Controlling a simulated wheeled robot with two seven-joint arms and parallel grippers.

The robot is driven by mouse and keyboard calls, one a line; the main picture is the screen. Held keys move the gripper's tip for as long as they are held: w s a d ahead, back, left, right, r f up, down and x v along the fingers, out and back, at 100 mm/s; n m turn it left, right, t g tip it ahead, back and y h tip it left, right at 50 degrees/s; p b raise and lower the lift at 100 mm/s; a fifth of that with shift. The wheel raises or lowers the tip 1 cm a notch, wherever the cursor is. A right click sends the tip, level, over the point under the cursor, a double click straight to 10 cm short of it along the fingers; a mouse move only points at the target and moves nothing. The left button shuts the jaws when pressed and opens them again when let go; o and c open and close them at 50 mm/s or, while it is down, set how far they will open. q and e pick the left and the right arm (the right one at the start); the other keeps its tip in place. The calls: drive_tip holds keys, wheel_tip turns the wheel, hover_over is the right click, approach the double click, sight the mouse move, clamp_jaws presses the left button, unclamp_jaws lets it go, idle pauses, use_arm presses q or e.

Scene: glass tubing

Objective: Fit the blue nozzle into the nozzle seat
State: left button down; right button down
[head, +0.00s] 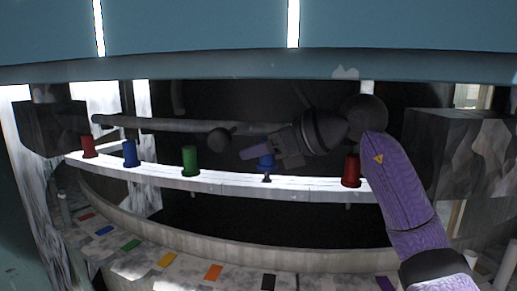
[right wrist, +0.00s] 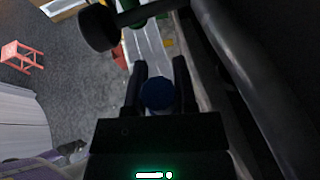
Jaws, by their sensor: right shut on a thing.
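My right gripper (head: 262,156) reaches in from the right and is shut on a blue nozzle (head: 266,161). In the right wrist view the nozzle's round blue end (right wrist: 158,92) shows between the two dark fingers (right wrist: 160,68). In the head view the nozzle is upright over the white ledge, with a narrow dark piece (head: 266,177) directly below it. I cannot tell whether that piece belongs to the nozzle or to a seat on the ledge. The nozzle seat is not clearly identifiable. My left gripper is not in view.
The white curved ledge (head: 225,186) carries a red piece (head: 88,147), another blue piece (head: 130,153), a green piece (head: 190,160) and a red piece (head: 351,171). A grey tube (head: 160,124) with a dark knob (head: 220,138) runs behind. Colored tiles lie on the lower surface.

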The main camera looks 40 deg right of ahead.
drive_tip(key=shift+f+b, duration=1)
drive_tip(key=shift+f, duration=0.15)
drive_tip(key=shift+c, duration=1.6)
unclamp_jaws()
drive_tip(key=b+v, duration=0.2)
drive_tip(key=v, duration=0.7)
drive_tip(key=shift+s, duration=0.15)
drive_tip(key=shift+s+d+r, duration=0.15)
drive_tip(key=shift+s+r, duration=0.1)
